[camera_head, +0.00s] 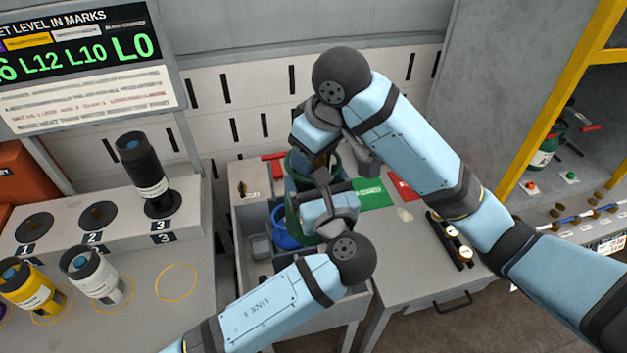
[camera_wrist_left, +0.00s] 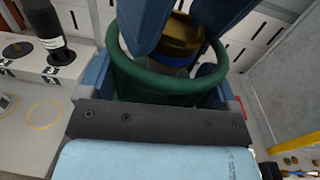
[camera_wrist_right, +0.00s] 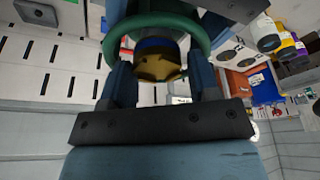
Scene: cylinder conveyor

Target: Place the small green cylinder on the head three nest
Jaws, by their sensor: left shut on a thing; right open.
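A green cylinder (camera_head: 293,217) with an open rim is held between my two arms above the grey bin. My left gripper (camera_head: 312,205) is shut on it; its green wall (camera_wrist_left: 150,88) fills the left wrist view. A brass knob (camera_wrist_left: 180,38) shows inside the rim. My right gripper (camera_head: 318,165) is open at the rim, its fingers on either side of the knob (camera_wrist_right: 160,68). The nest marked 3 (camera_head: 163,226) bears an upright black cylinder (camera_head: 143,170). Whether the right fingers touch the green cylinder is hidden.
Nests 1 (camera_head: 34,228) and 2 (camera_head: 97,216) are empty. A yellow cylinder (camera_head: 28,288) and a white cylinder (camera_head: 92,275) stand on the left table, beside an empty yellow ring (camera_head: 176,283). A blue object (camera_head: 284,232) lies in the bin. A level display (camera_head: 80,50) hangs behind.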

